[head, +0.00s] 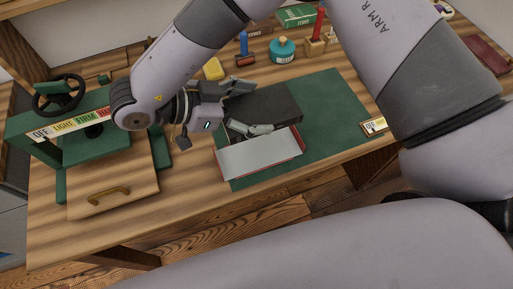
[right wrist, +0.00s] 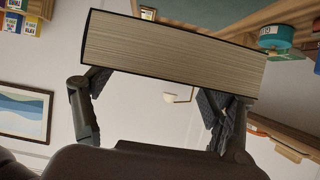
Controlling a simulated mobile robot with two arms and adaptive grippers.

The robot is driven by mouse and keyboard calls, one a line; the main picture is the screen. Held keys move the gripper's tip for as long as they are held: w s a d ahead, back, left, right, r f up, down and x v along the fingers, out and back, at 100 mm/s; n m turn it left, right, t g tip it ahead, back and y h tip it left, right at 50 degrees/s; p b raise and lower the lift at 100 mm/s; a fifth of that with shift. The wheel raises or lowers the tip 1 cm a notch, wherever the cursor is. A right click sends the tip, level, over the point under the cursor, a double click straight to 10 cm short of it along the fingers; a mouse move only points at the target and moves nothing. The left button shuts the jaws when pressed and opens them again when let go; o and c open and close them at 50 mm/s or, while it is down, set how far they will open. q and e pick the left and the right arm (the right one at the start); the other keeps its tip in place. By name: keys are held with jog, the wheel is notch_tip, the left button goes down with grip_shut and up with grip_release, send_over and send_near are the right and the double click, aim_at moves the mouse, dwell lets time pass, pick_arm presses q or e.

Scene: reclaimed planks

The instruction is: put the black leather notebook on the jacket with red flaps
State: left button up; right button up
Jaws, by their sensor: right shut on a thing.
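The black leather notebook (head: 272,103) is thick and dark, held over the green mat in the head view. In the right wrist view, the pale page block of the notebook (right wrist: 170,45) faces the camera between dark covers. My right gripper (head: 243,108) is shut on it, one finger on each side. The jacket with red flaps (head: 258,157) lies on the front of the mat, with a pale grey panel and red edges. The notebook and a finger hide its far part. I cannot tell the gap between them. My left gripper is not in view.
The green mat (head: 340,100) covers the middle of the plank table. A green press (head: 85,135) with a handwheel stands left. A small label plate (head: 374,126) lies at the mat's right edge.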

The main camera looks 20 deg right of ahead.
send_over(254, 154)
notch_tip(254, 154, down, 12)
jog(key=shift+f, duration=0.1)
jog(key=shift+w+f, duration=0.1)
jog(key=shift+f, duration=2.1)
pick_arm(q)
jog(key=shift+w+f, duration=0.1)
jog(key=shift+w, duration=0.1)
pick_arm(e)
jog(key=shift+f, duration=0.1)
jog(key=o, duration=0.8)
jog(key=shift+f+b, duration=0.1)
jog(key=shift+b, duration=0.25)
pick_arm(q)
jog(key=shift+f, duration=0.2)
pick_arm(e)
jog(key=o, duration=0.5)
